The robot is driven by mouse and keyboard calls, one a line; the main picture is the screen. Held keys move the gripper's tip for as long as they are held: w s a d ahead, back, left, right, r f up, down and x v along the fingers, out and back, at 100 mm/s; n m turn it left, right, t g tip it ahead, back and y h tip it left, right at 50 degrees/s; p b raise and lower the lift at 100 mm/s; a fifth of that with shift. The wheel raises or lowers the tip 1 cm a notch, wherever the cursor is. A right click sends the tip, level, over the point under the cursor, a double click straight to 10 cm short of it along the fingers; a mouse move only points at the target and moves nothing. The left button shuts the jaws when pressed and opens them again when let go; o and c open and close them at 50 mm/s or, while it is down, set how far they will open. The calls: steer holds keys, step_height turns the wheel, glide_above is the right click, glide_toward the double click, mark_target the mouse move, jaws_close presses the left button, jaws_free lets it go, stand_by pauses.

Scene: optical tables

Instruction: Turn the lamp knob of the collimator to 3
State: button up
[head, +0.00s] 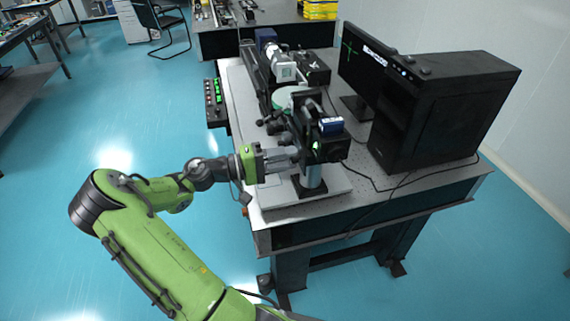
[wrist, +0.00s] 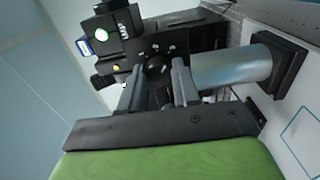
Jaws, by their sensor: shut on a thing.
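The collimator (head: 327,147) is a black housing on a silver post at the near end of the optical table. In the wrist view its black panel (wrist: 190,43) fills the upper middle, with the silver post (wrist: 232,66) at right. The round dark lamp knob (wrist: 156,66) sits on that panel with small white marks around it, too small to read. My gripper (wrist: 159,78) is shut on the knob, one finger on each side. In the head view my gripper (head: 296,158) reaches the collimator from the left and the knob cannot be made out.
The table edge (head: 300,213) lies just below my gripper. A monitor (head: 366,62) and a black computer case (head: 440,110) stand at right. More optics (head: 283,68) line the table behind the collimator. A control box (head: 214,102) is at the left edge. Open floor lies left.

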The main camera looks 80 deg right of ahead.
steer(key=shift+f+m+b, duration=0.1)
steer(key=shift+m+b, duration=0.45)
steer(key=shift+m, duration=0.25)
steer(key=o, duration=1.1)
steer(key=shift+c, duration=0.2)
steer(key=p+v, duration=0.1)
steer(key=v, duration=1.4)
steer(key=shift+w+a+p, duration=0.2)
steer(key=shift+w+p, duration=0.1)
steer(key=shift+w, duration=0.05)
